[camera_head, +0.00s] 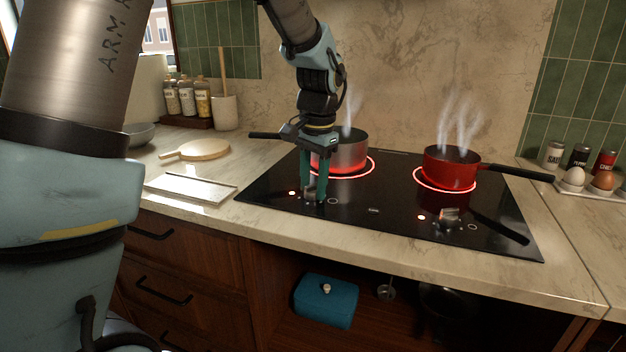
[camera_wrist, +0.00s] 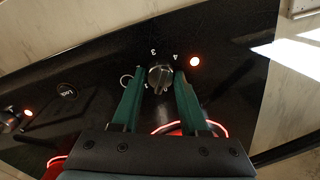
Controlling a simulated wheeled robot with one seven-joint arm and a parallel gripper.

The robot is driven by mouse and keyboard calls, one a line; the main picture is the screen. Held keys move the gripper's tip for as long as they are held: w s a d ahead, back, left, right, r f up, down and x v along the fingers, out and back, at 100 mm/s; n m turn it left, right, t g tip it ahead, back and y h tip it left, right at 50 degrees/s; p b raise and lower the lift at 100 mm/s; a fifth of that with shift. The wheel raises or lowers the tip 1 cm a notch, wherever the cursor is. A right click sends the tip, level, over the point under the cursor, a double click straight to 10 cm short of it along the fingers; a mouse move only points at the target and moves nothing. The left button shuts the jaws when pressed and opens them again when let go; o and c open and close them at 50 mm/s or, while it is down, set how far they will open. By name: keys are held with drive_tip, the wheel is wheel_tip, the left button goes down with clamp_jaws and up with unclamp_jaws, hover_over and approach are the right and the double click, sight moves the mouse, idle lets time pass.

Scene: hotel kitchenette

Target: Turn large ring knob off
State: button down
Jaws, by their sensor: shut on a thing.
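A small dark metallic knob (camera_head: 310,193) stands at the front left of the black glass cooktop (camera_head: 375,228). It also shows in the wrist view (camera_wrist: 159,76), with numbers printed around it. My gripper (camera_head: 313,199) points down over it, with its green fingers on either side of the knob. In the wrist view my gripper (camera_wrist: 160,79) is shut on the knob. A red light (camera_wrist: 194,62) glows beside it. A second knob (camera_head: 449,216) stands to the right, also with a lit red light (camera_head: 421,217). Both heating rings glow red.
A steaming metal pot (camera_head: 349,155) stands just behind my gripper. A steaming red saucepan (camera_head: 449,170) stands on the right ring, its handle pointing right. A white board (camera_head: 190,188) lies left of the cooktop. Eggs and spice jars stand at far right.

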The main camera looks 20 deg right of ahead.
drive_tip(key=n+p, duration=0.2)
drive_tip(key=n, duration=0.4)
drive_tip(key=shift+n, duration=0.3)
drive_tip(key=shift+w, duration=0.1)
idle(0.3)
drive_tip(key=c, duration=0.7)
unclamp_jaws()
wheel_tip(320, 180, up, 11)
drive_tip(key=b, duration=0.1)
drive_tip(key=shift+s+d, duration=0.25)
drive_tip(key=shift+d, duration=0.15)
drive_tip(key=shift+f, duration=0.1)
